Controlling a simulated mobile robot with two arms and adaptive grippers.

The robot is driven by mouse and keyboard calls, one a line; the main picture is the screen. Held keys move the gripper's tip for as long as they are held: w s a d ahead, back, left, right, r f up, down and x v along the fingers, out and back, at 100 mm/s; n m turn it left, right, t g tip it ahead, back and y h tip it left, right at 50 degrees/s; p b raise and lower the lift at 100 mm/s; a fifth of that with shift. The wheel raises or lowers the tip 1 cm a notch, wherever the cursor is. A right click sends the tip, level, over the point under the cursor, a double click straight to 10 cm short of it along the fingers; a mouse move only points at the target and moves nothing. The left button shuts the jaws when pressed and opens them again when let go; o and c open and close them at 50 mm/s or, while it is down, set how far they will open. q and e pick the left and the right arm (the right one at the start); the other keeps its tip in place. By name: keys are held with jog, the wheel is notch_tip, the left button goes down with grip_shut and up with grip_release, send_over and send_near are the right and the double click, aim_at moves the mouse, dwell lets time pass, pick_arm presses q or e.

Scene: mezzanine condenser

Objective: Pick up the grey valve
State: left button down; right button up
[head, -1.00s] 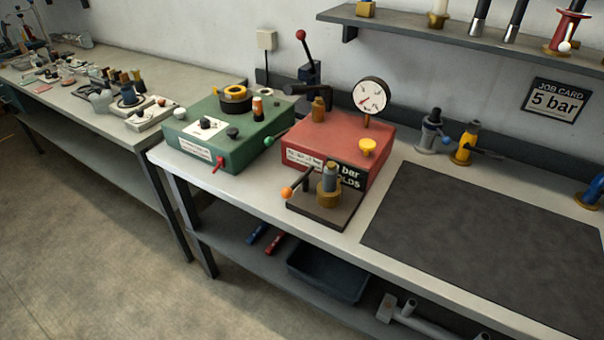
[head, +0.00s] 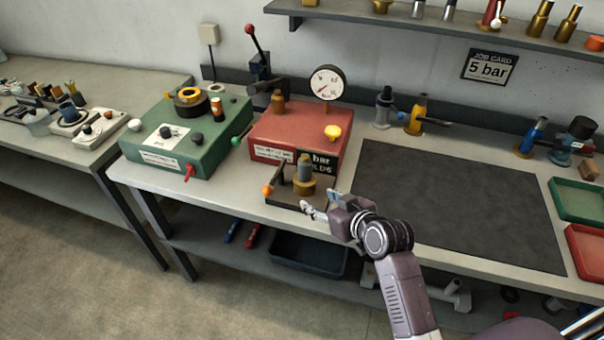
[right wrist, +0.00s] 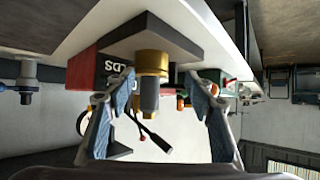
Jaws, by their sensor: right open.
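A grey valve (head: 305,167) stands upright in a brass collar on a small dark stand (head: 283,201) in front of the red box. A lever with an orange knob (head: 267,190) is beside it. Another grey valve (head: 382,108) stands at the back of the bench. My right gripper (head: 322,203) is open and empty, just in front and to the right of the stand. In the right wrist view, which is upside down, the stand's grey valve (right wrist: 150,96) shows between the open fingers (right wrist: 162,86), with no visible contact. My left gripper is out of view.
The red box (head: 292,128) with a gauge (head: 327,83) is right behind the stand. A green box (head: 187,140) is to its left. A yellow valve (head: 417,115) stands behind the dark mat (head: 455,200), which is clear. Green and red trays (head: 580,200) lie at right.

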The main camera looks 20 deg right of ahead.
aim_at(309, 173)
jog(key=shift+t, duration=0.8)
jog(key=w+r, duration=0.1)
jog(key=w+d+r, duration=0.1)
jog(key=w, duration=0.3)
jog(key=shift+d+r, duration=0.2)
jog(key=shift+r, duration=0.2)
jog(key=shift+w+a+f, duration=0.15)
jog(key=shift+w, duration=0.45)
jog(key=shift+w+a+f+p, duration=0.15)
jog(key=shift+w+f+p, duration=0.15)
jog(key=shift+w, duration=0.1)
jog(key=p+x, duration=0.1)
jog(key=x, duration=0.3)
jog(key=shift+a+r+p, duration=0.15)
jog(key=shift+a+p, duration=0.2)
jog(key=shift+a, duration=0.05)
jog(key=shift+w+f, duration=0.3)
jog(key=shift+w, duration=0.2)
grip_shut()
jog(key=shift+r, duration=0.15)
